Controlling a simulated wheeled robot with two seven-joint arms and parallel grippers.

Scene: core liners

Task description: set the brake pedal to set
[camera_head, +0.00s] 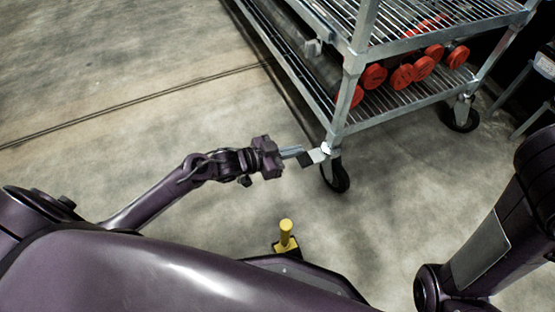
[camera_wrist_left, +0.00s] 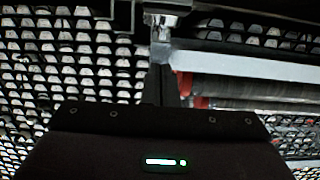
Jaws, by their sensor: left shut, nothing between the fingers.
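The cart's caster with its black wheel (camera_head: 335,176) stands under the near corner post. A small pale plate, which looks like the brake pedal (camera_head: 317,154), sticks out to the left above the wheel; whether it is up or down I cannot tell. My left gripper (camera_head: 303,157) is shut and empty, with its fingertips right at the plate's left end; whether they touch I cannot tell. In the left wrist view its dark fingers (camera_wrist_left: 161,86) point at a metal post, and the pedal cannot be made out. My right gripper is out of view.
The wire-shelf cart (camera_head: 347,95) stands at the upper right, with red-capped tubes (camera_head: 402,77) on its lower shelf. Another caster (camera_head: 461,114) is at its right end. Dark furniture stands at the right edge. The concrete floor to the left is clear.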

